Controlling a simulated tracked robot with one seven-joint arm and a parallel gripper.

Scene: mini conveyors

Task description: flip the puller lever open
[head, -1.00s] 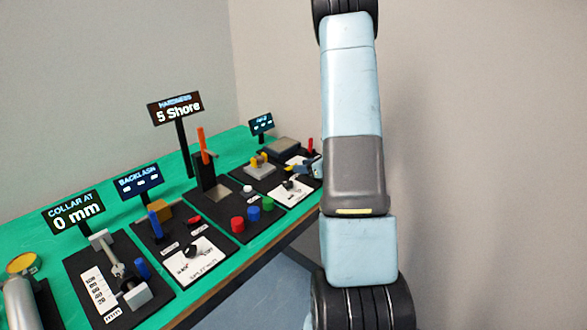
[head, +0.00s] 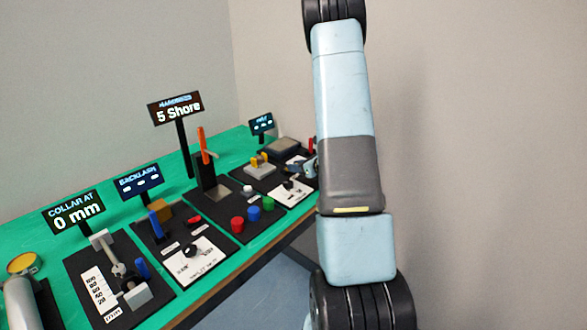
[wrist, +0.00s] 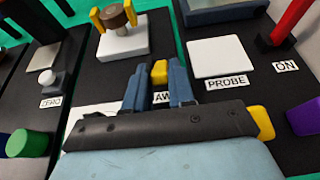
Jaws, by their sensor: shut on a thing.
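My gripper (wrist: 159,86) shows in the wrist view with its two blue-grey fingers on either side of a small yellow piece (wrist: 159,72), and it is shut on it. In the head view my gripper (head: 307,167) is at the far right station, partly behind my arm. Beyond it stands a white block with a brown cylinder (wrist: 117,16) between yellow jaws. A red lever (wrist: 290,22) stands tilted beside the ON label. I cannot tell for sure which part is the puller lever. The label under the fingers is partly covered.
A white pad (wrist: 220,58) lies by the PROBE label. A purple piece (wrist: 306,116) is at right and a green knob (wrist: 32,142) at left. Other dark stations line the green table (head: 110,195). The floor in front is clear.

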